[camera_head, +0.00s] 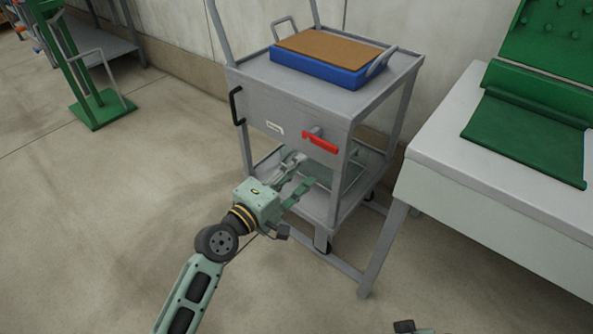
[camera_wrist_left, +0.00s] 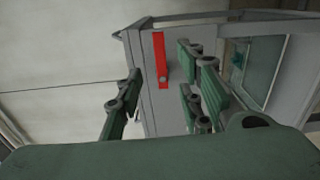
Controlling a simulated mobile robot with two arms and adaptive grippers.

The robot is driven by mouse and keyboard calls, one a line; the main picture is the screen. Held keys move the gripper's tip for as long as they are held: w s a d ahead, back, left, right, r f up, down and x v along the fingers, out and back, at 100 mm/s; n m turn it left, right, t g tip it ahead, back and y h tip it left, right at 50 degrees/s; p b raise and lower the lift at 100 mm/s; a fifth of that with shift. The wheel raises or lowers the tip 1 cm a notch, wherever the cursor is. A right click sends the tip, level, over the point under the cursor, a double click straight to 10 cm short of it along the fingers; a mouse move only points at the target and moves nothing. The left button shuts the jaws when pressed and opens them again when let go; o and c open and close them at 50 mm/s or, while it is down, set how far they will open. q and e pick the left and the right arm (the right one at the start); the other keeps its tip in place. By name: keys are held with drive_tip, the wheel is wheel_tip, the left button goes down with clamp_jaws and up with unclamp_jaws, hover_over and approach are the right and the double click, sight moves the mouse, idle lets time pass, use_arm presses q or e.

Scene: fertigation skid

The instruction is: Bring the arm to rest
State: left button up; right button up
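My left arm comes in from the bottom left of the head view. Its green gripper (camera_head: 301,174) is in front of the grey cart, below the drawer and its red handle (camera_head: 320,143). The fingers are spread apart with nothing between them. In the left wrist view the open fingers (camera_wrist_left: 160,95) show with the red handle (camera_wrist_left: 160,60) beyond them, apart from them. My right gripper is hardly in view; only a small piece of green and black shows at the bottom edge of the head view, and its fingers are hidden.
The grey cart (camera_head: 283,100) carries a blue tray (camera_head: 330,70) with a brown board (camera_head: 330,47) and has a lower shelf. A white table (camera_head: 440,150) with a green case (camera_head: 525,135) stands at right. A green stand (camera_head: 100,108) is at back left. Floor at left is clear.

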idle(0.4)
